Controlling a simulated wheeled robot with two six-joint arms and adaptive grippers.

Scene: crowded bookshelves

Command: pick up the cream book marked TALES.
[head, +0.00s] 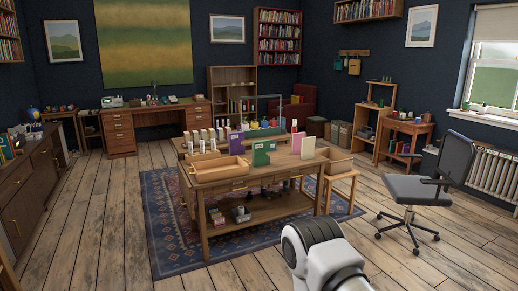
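Neither of my grippers shows. Only a white and black part of my own body rises at the bottom edge, well short of the table.
An open wooden tray (216,174) sits on the table's left end. A stool (343,178) stands at the table's right, and a grey office chair (412,187) further right. A cabinet (38,180) lines the left wall. Wooden floor (115,225) is clear left of the rug (165,220).

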